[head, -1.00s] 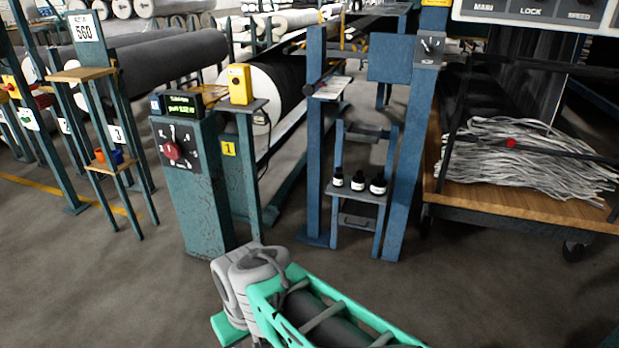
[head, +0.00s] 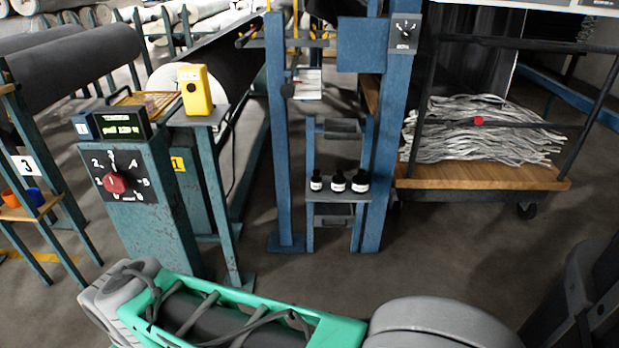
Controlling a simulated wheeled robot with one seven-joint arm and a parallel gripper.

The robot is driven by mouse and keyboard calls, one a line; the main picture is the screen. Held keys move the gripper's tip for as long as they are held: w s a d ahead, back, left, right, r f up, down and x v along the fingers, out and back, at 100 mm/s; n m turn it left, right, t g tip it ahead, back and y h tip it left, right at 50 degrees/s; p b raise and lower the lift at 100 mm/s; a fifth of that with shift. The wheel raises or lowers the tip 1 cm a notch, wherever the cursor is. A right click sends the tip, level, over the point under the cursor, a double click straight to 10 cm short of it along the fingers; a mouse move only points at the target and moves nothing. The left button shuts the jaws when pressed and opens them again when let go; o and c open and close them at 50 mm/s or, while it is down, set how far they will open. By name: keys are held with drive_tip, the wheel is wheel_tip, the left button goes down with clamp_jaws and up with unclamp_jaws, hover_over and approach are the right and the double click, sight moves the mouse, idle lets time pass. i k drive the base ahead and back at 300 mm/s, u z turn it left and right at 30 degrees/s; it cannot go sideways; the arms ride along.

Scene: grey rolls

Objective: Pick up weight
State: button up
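Three small black bottle-shaped objects with white labels stand upright in a row on a small grey shelf (head: 337,210) in the blue frame, in the head view. They are the left one (head: 316,182), the middle one (head: 338,182) and the right one (head: 360,182). I cannot tell for sure whether one of them is the weight. My teal and grey arm crosses the bottom of the view, well in front of the shelf. I cannot make out my gripper's fingers.
A teal control post (head: 150,220) with a red knob stands left of the frame, with a yellow device (head: 195,90) on a stand beside it. A wooden cart (head: 480,177) with grey strands stands right. Bare floor (head: 440,255) lies in front of the frame and cart.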

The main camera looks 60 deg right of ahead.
sight(316, 181)
drive_tip(key=z, duration=0.6)
drive_tip(key=i, duration=0.6)
drive_tip(key=z, duration=0.95)
drive_tip(key=i, duration=0.65)
drive_tip(key=z, duration=0.05)
